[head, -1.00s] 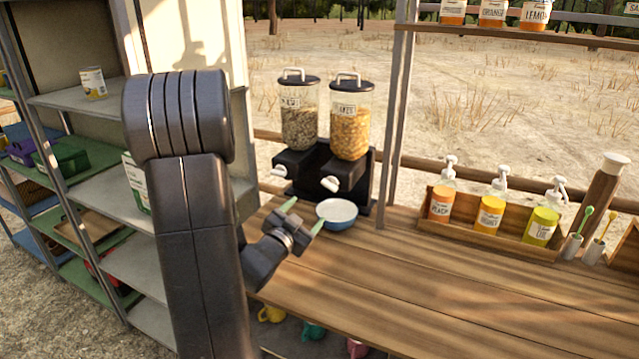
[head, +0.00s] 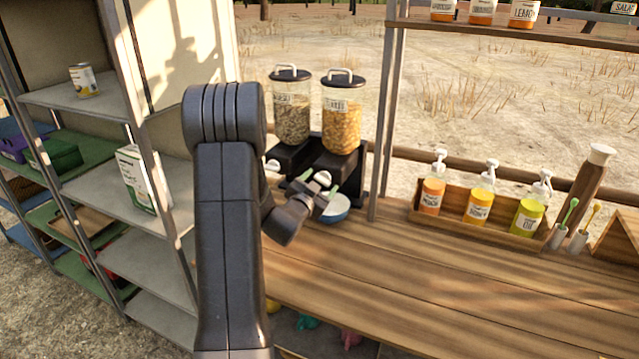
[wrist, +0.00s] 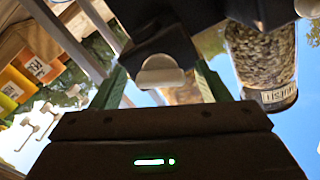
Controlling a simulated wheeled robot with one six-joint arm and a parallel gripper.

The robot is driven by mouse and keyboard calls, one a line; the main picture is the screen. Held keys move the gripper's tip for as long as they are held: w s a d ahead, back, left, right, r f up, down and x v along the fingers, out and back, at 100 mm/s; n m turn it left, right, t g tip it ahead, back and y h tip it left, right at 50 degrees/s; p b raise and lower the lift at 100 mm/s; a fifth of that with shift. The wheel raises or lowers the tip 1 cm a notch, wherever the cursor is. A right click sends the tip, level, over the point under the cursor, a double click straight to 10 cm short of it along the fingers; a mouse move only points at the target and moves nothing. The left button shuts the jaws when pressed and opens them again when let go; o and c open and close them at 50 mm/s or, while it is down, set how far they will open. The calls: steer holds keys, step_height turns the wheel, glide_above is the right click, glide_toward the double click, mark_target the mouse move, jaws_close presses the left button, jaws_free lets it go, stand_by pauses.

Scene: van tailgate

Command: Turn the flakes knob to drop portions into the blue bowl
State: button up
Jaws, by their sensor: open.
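The flakes dispenser (head: 341,122) holds orange flakes and stands at the back of the counter. Its white knob (head: 322,178) faces me and also shows between my fingers in the wrist view (wrist: 160,72). The blue bowl (head: 336,212), white inside, sits on the counter below that dispenser, partly hidden by my gripper. My gripper (head: 319,184) is open, with its green fingers on either side of the knob; it also shows in the wrist view (wrist: 161,85). I cannot tell whether the fingers touch the knob. The bowl's contents are not clear.
A second dispenser (head: 291,110) with grey-brown muesli stands left of the flakes, with its own white knob (head: 273,166). A wooden rack of pump bottles (head: 478,208) stands to the right. A post (head: 383,130) rises near the dispensers. The counter's front is clear.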

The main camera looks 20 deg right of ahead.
steer(key=c, duration=1)
steer(key=shift+o, duration=0.2)
steer(key=shift+f+m+b, duration=0.2)
steer(key=shift+m+b, duration=0.1)
steer(key=shift+b, duration=0.45)
steer(key=m+b, duration=0.1)
steer(key=b, duration=0.2)
steer(key=shift+f+m+b, duration=0.15)
steer(key=shift+m+b, duration=0.15)
steer(key=shift+b, duration=0.05)
steer(key=m+b, duration=0.3)
steer(key=b, duration=0.2)
steer(key=shift+b, duration=0.35)
steer(key=shift+c, duration=0.2)
steer(key=shift+o, duration=0.2)
steer(key=m+b, duration=0.4)
steer(key=b, duration=0.1)
steer(key=shift+r+m, duration=0.2)
steer(key=shift+m, duration=0.1)
steer(key=shift+a+r+m+b, duration=0.1)
steer(key=shift+r+m+b, duration=0.15)
steer(key=shift+m+b, duration=1.2)
steer(key=shift+w+m, duration=0.1)
steer(key=shift+m, duration=0.15)
